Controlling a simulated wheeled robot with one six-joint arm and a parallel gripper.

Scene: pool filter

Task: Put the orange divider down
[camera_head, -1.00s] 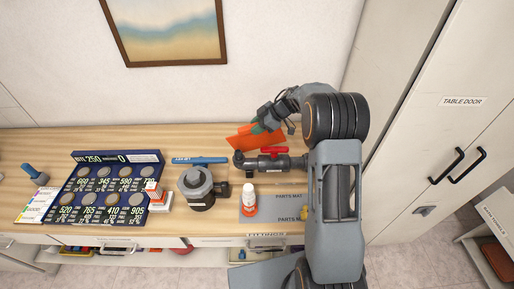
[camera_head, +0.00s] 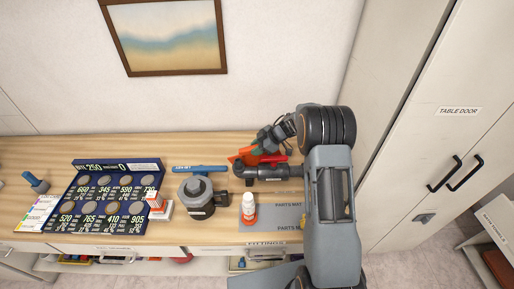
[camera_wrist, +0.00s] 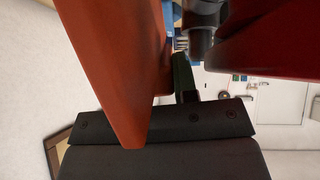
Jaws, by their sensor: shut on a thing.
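The orange divider (camera_head: 244,154) is a thin flat plate behind the grey pipe valve on the bench. It is tilted, and its lower part is hidden, so I cannot tell whether it touches the bench. My gripper (camera_head: 262,150) is shut on it, partly hidden by my own arm. In the wrist view the orange divider (camera_wrist: 118,55) fills the left and middle, reaching down to the dark gripper body. The red valve handle (camera_head: 272,159) is right beside the divider; it looms large at the right of the wrist view (camera_wrist: 270,50).
The pipe valve (camera_head: 262,172) and a grey pump (camera_head: 200,197) stand on the wooden bench. A blue bar (camera_head: 200,168) lies behind the pump. A dark coin board (camera_head: 100,200) is left. Bare bench lies along the wall.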

